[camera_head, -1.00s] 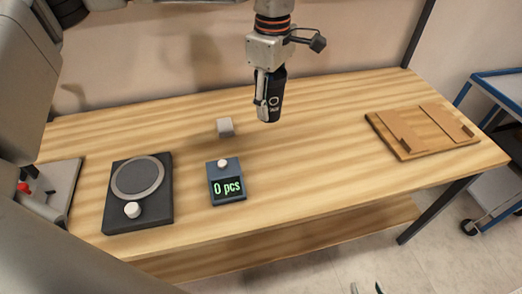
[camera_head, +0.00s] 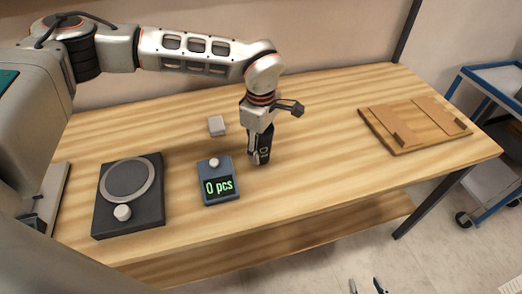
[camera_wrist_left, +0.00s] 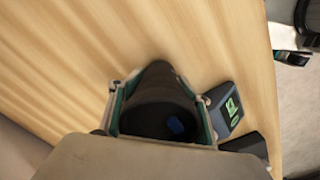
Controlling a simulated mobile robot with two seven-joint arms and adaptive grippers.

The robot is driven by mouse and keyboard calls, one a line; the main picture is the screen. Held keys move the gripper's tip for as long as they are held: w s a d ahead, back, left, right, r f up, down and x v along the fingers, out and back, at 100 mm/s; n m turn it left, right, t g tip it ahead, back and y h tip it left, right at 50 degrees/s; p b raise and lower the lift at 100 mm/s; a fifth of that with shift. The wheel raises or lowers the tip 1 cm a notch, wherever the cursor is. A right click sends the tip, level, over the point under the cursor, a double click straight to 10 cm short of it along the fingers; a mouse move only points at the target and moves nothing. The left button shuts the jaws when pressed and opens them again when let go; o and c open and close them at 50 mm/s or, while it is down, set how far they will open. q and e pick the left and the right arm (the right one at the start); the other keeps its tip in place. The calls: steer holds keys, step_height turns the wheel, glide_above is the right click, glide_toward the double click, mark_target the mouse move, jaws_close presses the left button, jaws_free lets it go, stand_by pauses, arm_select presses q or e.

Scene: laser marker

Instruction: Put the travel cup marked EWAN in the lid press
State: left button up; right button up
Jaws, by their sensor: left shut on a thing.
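My left gripper (camera_head: 259,138) points down and is shut on a black travel cup (camera_head: 261,154), upright at or just above the table, right of the counter display. I cannot tell whether it touches the wood. Its pale marking is too small to read. The left wrist view shows the cup's dark mouth (camera_wrist_left: 150,118) between the fingers, with a blue spot inside. A black device with a round ring plate (camera_head: 128,208) and white knob stands at the left; I cannot tell whether this is the lid press. My right gripper (camera_head: 367,287) is open and empty at the bottom edge.
A wooden board (camera_head: 415,123) lies at the right. A grey device (camera_head: 52,190) at the left edge is partly hidden by my arm. The table's middle right is clear. A blue trolley (camera_head: 490,120) stands beyond.

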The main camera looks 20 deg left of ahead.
arm_select(q)
steer(key=shift+f, duration=0.55)
steer(key=shift+f, duration=0.1)
steer(key=o, duration=0.9)
steer(key=shift+c, duration=0.2)
